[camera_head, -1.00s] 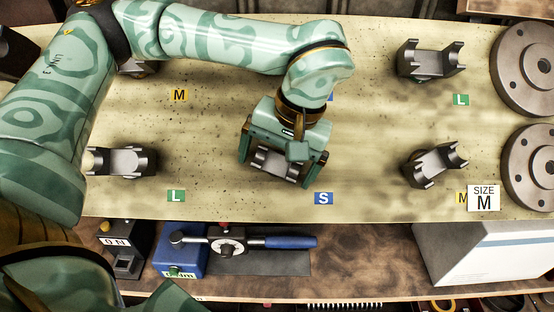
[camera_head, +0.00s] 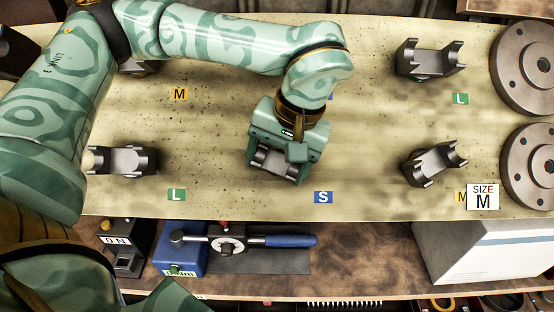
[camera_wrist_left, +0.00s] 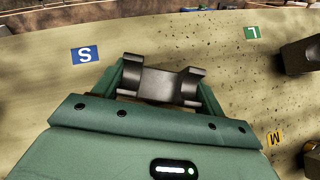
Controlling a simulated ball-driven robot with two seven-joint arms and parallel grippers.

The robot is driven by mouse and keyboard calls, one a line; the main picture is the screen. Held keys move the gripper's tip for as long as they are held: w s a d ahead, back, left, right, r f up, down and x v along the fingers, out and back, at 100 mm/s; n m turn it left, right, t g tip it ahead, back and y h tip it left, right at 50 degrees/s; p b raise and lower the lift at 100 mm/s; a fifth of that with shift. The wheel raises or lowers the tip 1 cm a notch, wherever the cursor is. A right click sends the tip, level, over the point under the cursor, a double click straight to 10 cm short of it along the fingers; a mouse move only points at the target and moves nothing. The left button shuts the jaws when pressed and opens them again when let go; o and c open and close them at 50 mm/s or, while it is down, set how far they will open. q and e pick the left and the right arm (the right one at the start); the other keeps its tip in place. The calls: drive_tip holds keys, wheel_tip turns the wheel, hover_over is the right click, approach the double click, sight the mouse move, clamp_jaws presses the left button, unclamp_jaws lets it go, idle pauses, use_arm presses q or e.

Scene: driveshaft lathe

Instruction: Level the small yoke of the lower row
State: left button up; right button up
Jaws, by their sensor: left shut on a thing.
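The small yoke (camera_head: 275,163) is a dark grey metal fork in the middle of the lower row, by the blue S label (camera_head: 323,197). My left gripper (camera_head: 278,172) reaches down over it and is shut on it, one finger on each side. The wrist view shows the yoke (camera_wrist_left: 160,84) between the green fingers, its two prongs clear of them. In the head view the yoke lies a little askew, its right end nearer the front edge. Its underside and support are hidden. My right gripper is not in view.
The lower row also has a large yoke (camera_head: 127,160) at left and a medium yoke (camera_head: 436,163) at right. Another yoke (camera_head: 428,60) and flanged discs (camera_head: 528,168) stand further right. A blue-handled tool (camera_head: 275,242) lies below the front edge.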

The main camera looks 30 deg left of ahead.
use_arm(q)
drive_tip(key=shift+r, duration=0.15)
drive_tip(key=shift+f+n+h+b, duration=0.2)
drive_tip(key=shift+n+h+b, duration=0.3)
drive_tip(key=shift+n+b, duration=0.1)
drive_tip(key=shift+n+t+h+b, duration=0.5)
drive_tip(key=shift+n+h+b, duration=0.15)
drive_tip(key=shift+b, duration=0.3)
drive_tip(key=shift+s+r+n, duration=0.1)
drive_tip(key=shift+r+n, duration=0.05)
drive_tip(key=shift+n, duration=0.2)
drive_tip(key=o, duration=1.8)
